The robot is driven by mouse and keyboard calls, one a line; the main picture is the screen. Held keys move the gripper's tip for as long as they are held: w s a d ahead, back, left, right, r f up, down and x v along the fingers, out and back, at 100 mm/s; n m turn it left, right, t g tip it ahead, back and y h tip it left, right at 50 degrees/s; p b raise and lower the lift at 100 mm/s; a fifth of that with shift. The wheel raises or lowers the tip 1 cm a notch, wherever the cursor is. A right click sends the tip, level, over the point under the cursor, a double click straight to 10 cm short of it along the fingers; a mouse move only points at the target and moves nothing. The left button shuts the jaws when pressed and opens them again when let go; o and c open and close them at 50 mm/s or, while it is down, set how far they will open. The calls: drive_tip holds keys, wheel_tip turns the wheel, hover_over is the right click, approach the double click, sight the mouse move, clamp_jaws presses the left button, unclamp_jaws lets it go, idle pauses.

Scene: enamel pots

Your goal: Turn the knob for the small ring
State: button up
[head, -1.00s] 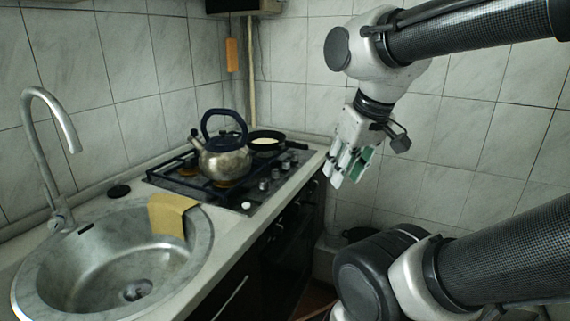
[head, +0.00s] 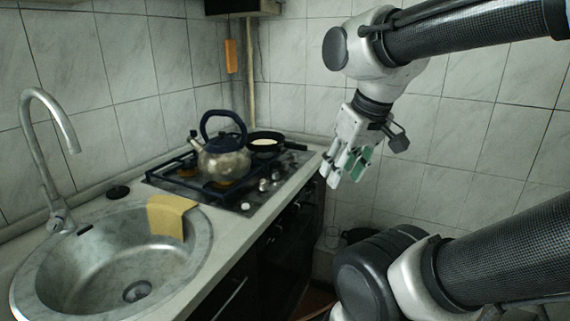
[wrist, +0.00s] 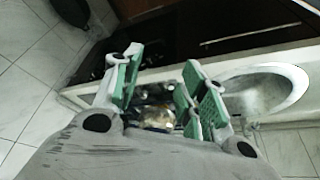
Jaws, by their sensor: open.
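The gas hob (head: 205,188) is set in the counter, with a row of knobs (head: 264,184) along its front right edge. I cannot tell which knob belongs to the small ring. A steel kettle (head: 224,160) with a dark blue handle stands on the hob, and a dark pan (head: 265,141) is behind it to the right. My gripper (head: 346,172) is open and empty, right of the counter's edge and apart from the knobs. The wrist view shows its green-padded fingers (wrist: 162,85) spread, with the blurred kettle (wrist: 155,117) seen between them.
A round steel sink (head: 60,262) with a tap (head: 52,150) is at the left, with a yellow cloth (head: 170,214) over its rim. The dark oven front (head: 285,255) is below the hob. A tiled wall (head: 300,70) stands behind.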

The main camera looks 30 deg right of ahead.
drive_tip(key=w+r+m, duration=0.1)
drive_tip(key=w+r, duration=0.1)
drive_tip(key=w, duration=0.2)
drive_tip(key=w+d+r+m, duration=0.1)
drive_tip(key=w+r, duration=0.1)
drive_tip(key=w, duration=0.2)
drive_tip(key=w+r+m+g, duration=0.1)
drive_tip(key=w+r, duration=0.1)
drive_tip(key=w, duration=0.2)
drive_tip(key=shift+w+d+r, duration=0.15)
drive_tip(key=shift+w+d, duration=0.05)
drive_tip(key=shift+w, duration=0.05)
drive_tip(key=m+g, duration=0.3)
drive_tip(key=m, duration=0.9)
hover_over(285, 165)
drive_tip(key=w, duration=0.1)
drive_tip(key=f, duration=1.9)
drive_tip(key=shift+d+f, duration=0.1)
drive_tip(key=shift+d, duration=0.2)
drive_tip(key=shift+w+d+f, duration=0.15)
drive_tip(key=shift+w+f, duration=0.05)
drive_tip(key=shift+f, duration=0.45)
wheel_tip(285, 165, down, 7)
drive_tip(key=shift+f, duration=0.2)
